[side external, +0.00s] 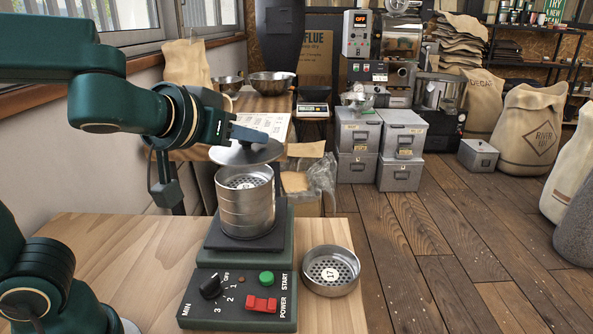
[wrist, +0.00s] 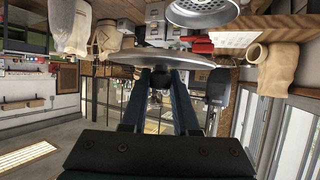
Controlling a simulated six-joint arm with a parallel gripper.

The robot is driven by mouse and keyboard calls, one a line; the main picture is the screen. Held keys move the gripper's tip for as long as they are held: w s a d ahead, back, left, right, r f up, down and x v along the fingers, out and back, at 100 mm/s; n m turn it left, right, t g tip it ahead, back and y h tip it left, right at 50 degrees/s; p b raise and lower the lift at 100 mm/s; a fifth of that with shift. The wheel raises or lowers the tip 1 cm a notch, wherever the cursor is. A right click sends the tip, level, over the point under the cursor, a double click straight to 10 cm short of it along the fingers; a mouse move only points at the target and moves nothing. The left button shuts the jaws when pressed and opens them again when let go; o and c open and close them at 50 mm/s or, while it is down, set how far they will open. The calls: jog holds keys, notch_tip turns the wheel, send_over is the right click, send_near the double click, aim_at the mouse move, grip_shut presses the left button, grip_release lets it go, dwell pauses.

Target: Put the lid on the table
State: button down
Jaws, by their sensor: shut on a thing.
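My gripper (side external: 259,138) is shut on the lid (side external: 233,155), a thin grey metal disc. The lid is above the open top of the steel sieve stack (side external: 247,210), and a gap shows between them. The stack stands on the green shaker machine (side external: 242,262). In the wrist view the two fingers (wrist: 161,74) grip the lid (wrist: 118,57), seen nearly edge-on. The wooden table (side external: 110,250) carries the machine.
A loose sieve marked 17 (side external: 331,271) lies on the table right of the machine. The table's left part is clear. A perforated sieve (wrist: 200,12) shows at the wrist view's top; I cannot tell which one.

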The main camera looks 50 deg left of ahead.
jog(key=shift+w+d+f+m+h, duration=0.25)
jog(key=shift+w+f+m+h, duration=0.1)
jog(key=shift+f+m+h, duration=0.35)
jog(key=shift+s+a+r+n+y, duration=0.1)
jog(key=shift+s+r+n+y, duration=0.15)
jog(key=shift+r, duration=0.15)
jog(key=shift+s+r+n+y, duration=0.1)
jog(key=shift+r+n+y, duration=0.15)
jog(key=shift+r, duration=0.1)
jog(key=shift+w+a+r, duration=0.1)
jog(key=shift+w+r, duration=0.05)
jog(key=shift+r, duration=0.2)
jog(key=w+a+r+n+g+y, duration=0.1)
jog(key=w+a+n+y, duration=0.2)
jog(key=a, duration=0.4)
jog(key=shift+w+a+g, duration=0.15)
jog(key=shift+w+g, duration=0.15)
